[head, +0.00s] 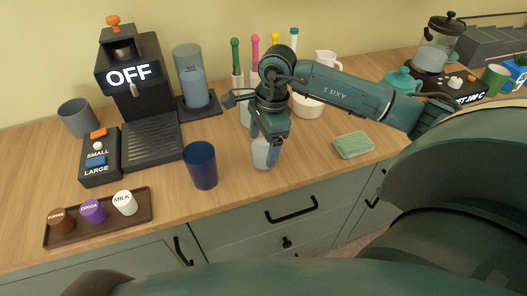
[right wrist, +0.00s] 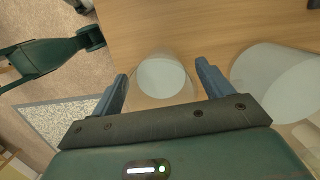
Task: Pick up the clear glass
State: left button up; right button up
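The clear glass (head: 261,155) stands upright near the counter's front edge, partly hidden by my right gripper (head: 264,146). In the right wrist view the glass (right wrist: 164,78) lies between the two blue fingers of my right gripper (right wrist: 162,72). The fingers are open, one on each side, with a small gap showing at each side. My left gripper is not clearly in view in either picture.
A blue cup (head: 201,165) stands just left of the glass, and a green sponge (head: 353,145) lies to the right. Behind are a white bowl (head: 306,106) and a coffee machine (head: 130,75). A pod tray (head: 140,212) lies at left. Another clear vessel (right wrist: 275,82) is beside the right finger.

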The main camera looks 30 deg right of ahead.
jog(key=c, duration=1.1)
jog(key=shift+r, duration=0.1)
